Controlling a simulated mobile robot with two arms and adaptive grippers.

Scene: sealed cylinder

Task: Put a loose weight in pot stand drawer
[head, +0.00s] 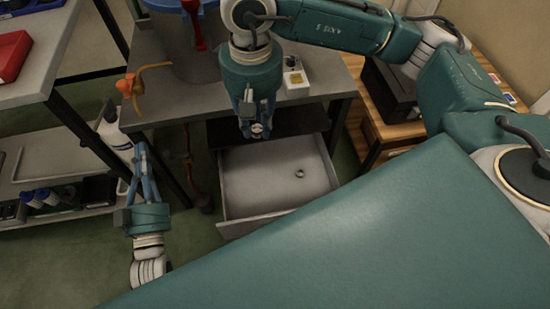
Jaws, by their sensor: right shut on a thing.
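The pot stand drawer (255,205) is pulled out below the grey stand top, its pale inside facing up. A small metal ring-like piece (300,173) lies in its right half. My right gripper (257,130) points down over the drawer's back left part. It is shut on a small silvery round thing (258,128), apparently a loose weight, mostly covered by the fingers. My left gripper (142,152) is left of the drawer, beside the stand, pointing up in the picture.
The grey stand top (175,105) carries a large pot (190,45), an orange handle (130,85) and a small white block (295,75). A shelf with bottles (55,198) is at left, a wooden table (385,130) at right. The drawer's middle is clear.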

